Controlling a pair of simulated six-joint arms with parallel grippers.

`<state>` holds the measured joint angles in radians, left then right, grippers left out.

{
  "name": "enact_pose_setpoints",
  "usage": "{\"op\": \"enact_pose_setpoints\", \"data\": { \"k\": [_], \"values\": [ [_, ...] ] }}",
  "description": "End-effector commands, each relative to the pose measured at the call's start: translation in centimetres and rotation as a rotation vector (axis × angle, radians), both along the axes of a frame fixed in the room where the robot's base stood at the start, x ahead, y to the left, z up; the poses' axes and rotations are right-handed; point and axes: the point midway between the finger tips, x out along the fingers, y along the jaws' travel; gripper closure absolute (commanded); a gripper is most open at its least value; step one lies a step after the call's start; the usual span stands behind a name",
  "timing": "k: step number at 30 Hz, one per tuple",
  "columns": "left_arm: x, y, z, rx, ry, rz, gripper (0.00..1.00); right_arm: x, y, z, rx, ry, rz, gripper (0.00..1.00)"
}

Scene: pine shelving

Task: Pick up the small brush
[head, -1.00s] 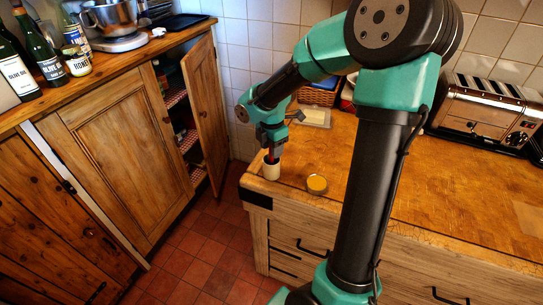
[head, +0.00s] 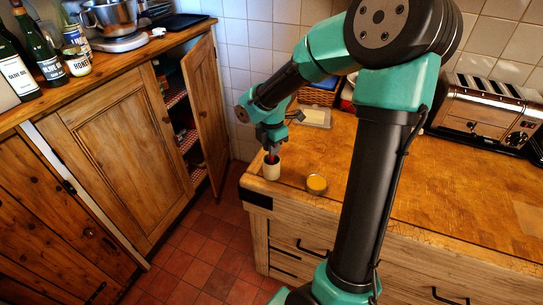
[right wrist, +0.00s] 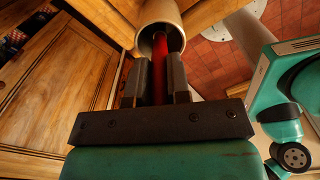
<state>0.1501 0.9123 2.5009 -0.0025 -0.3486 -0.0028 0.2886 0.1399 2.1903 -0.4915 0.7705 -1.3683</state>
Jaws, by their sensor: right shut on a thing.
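A cream cup (head: 271,171) stands at the near left corner of the wooden worktop (head: 400,205). A red handle (head: 271,158), which looks like the small brush's, comes up out of it. My right gripper (head: 270,145) is above the cup, shut on the red handle. In the right wrist view the red handle (right wrist: 160,65) runs between the two dark fingers into the mouth of the cup (right wrist: 160,14). The brush's other end is hidden in the cup. My left gripper is not in view.
A small round yellow-topped tin (head: 316,184) stands just right of the cup. A toaster (head: 487,113) stands at the back right. A cupboard door (head: 205,115) hangs open at the left. The worktop's front edge is close to the cup.

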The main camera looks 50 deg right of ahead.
Motion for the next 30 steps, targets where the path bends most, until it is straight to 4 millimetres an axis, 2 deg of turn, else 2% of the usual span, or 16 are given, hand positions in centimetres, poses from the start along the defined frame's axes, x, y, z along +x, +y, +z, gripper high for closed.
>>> {"op": "enact_pose_setpoints", "data": {
  "k": [8,13,17,25,30],
  "values": [
    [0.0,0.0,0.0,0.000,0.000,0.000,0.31,0.0,0.0,0.1,0.000,0.000,0.000,1.00],
    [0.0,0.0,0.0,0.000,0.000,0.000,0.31,0.1,0.0,1.1,-0.001,-0.002,0.000,1.00],
    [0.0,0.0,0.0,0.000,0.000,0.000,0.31,0.1,0.0,2.9,-0.002,-0.005,0.001,1.00],
    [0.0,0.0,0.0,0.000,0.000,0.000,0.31,0.1,0.0,7.7,-0.001,-0.005,0.000,1.00],
    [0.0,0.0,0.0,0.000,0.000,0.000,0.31,0.1,0.0,9.6,0.000,-0.002,0.001,1.00]
  ]
}}
